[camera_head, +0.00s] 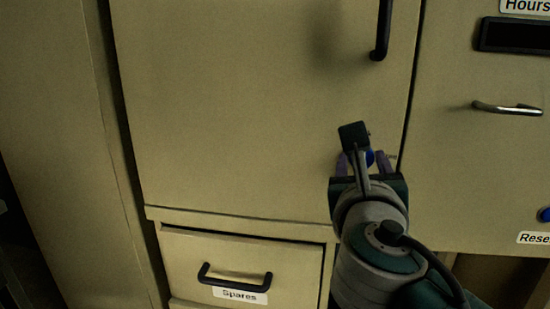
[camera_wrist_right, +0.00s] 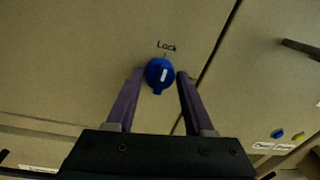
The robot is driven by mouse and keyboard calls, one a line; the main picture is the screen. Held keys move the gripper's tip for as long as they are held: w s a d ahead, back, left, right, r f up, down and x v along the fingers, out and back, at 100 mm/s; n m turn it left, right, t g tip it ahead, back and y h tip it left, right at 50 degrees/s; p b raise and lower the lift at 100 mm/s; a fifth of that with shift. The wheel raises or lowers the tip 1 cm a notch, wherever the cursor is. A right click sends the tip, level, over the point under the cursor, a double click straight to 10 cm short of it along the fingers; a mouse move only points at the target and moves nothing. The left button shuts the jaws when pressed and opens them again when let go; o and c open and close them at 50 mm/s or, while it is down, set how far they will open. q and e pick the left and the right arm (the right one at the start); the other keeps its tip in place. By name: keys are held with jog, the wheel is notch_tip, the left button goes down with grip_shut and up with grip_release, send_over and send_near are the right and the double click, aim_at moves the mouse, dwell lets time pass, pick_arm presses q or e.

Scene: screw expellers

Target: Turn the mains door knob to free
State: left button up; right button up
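The blue door knob (camera_wrist_right: 159,76) sits on the beige door (camera_wrist_right: 90,50), near its right edge. Its short white mark is near upright, below the word "Lock" (camera_wrist_right: 166,46). In the head view the knob (camera_head: 370,158) is mostly hidden behind my right gripper (camera_head: 364,163); a small label to its right is too small to read. In the right wrist view my right gripper (camera_wrist_right: 160,76) is open, with one purple finger on each side of the knob. Narrow gaps seem to show between fingers and knob; I cannot tell the depth. My left gripper is not in view.
A black door handle (camera_head: 382,30) stands above the knob. Below the door is a "Spares" drawer with a black handle (camera_head: 235,278). On the right panel are a metal handle (camera_head: 507,108), a dark display (camera_head: 515,36) and a blue button (camera_head: 545,214).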

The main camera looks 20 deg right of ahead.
grip_shut()
dwell(1.0)
